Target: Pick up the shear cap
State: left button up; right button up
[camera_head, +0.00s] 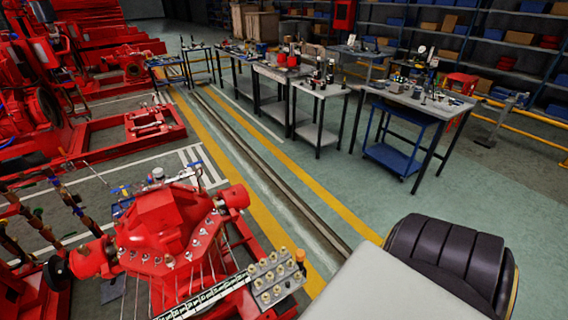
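I cannot single out the shear cap. A grey block or tray (288,286) at the bottom centre bears several small pale brass-coloured round caps (265,286) in rows, and the shear cap may be among them, but they are too small to tell. A small orange and black item (300,258) stands at its right edge. The tray is beside the large red pump casing (165,222), which has several studs or nuts along its front flange. Neither of my grippers is visible in the head view.
Workbenches with tools (415,95) line the aisle at the back, with a blue cart (400,150) under one. Red pumpsets (110,125) fill the left. The green floor (330,180) between is clear. A pale surface and black ribbed shape, possibly mine, fill the lower right.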

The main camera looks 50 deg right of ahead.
aim_at(265, 296)
jog(key=k+l+z, duration=0.1)
jog(key=z, duration=0.35)
jog(key=k+l+z, duration=0.2)
jog(key=z, duration=0.25)
jog(key=k+j+z, duration=0.15)
jog(key=z, duration=1)
